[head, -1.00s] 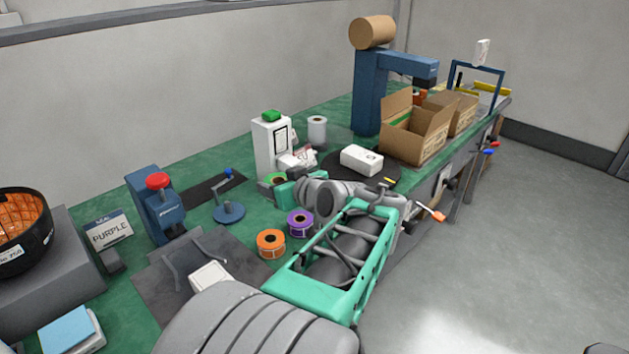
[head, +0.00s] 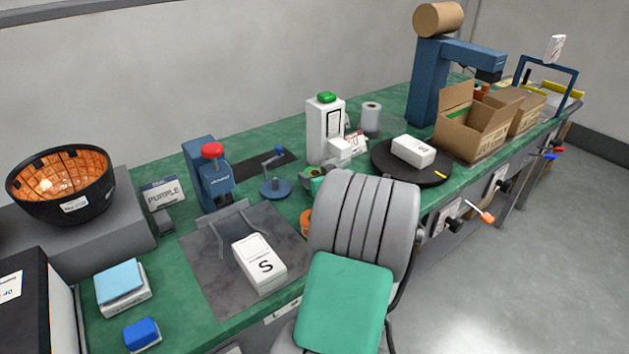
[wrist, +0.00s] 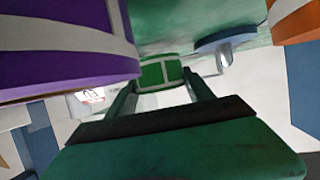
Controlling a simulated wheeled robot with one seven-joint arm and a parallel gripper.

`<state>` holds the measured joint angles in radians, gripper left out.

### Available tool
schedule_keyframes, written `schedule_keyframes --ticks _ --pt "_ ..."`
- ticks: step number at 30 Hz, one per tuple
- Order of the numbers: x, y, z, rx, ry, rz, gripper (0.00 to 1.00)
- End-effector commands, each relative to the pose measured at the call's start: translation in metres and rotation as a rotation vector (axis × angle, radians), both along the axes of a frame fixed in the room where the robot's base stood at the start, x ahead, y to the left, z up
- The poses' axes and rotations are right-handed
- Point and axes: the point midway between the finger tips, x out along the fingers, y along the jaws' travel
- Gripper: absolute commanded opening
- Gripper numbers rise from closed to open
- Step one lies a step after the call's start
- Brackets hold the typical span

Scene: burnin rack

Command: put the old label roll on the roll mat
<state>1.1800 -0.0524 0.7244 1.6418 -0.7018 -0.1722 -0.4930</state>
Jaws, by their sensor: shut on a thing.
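In the wrist view my gripper (wrist: 162,88) is shut on a green label roll (wrist: 160,72) with a pale band, held between the fingertips. I take this as the old roll. In the head view my arm hides most of the gripper and the roll, near the white printer (head: 326,135). A thin dark mat (head: 262,160) lies behind the blue-knobbed stand. A larger grey mat (head: 205,262) lies at the front. I cannot tell for sure which is the roll mat. A PURPLE card (head: 162,194) stands at left.
A purple roll (wrist: 60,50) and an orange roll (wrist: 296,18) are close in the wrist view. The blue-knobbed stand (head: 275,185), red-topped press (head: 211,180) and a white box (head: 260,265) stand nearby. A dark turntable (head: 435,175) is at right.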

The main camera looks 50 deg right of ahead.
Motion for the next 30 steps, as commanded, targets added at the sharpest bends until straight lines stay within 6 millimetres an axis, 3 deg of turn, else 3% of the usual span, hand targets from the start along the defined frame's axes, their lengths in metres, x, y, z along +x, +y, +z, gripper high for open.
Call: schedule_keyframes --ticks 3,13,14,21,30 --pt "-0.0002 -0.0001 -0.0142 0.000 -0.001 0.000 0.18" --pt "-0.0002 0.0003 -0.0183 -0.001 -0.001 0.000 0.18" --pt "-0.0002 0.0003 -0.0173 0.000 -0.001 0.000 0.62" --pt "-0.0003 0.0006 -0.0166 0.000 0.000 0.001 0.82" --pt "-0.0003 0.0006 -0.0124 0.000 -0.001 0.001 0.82"
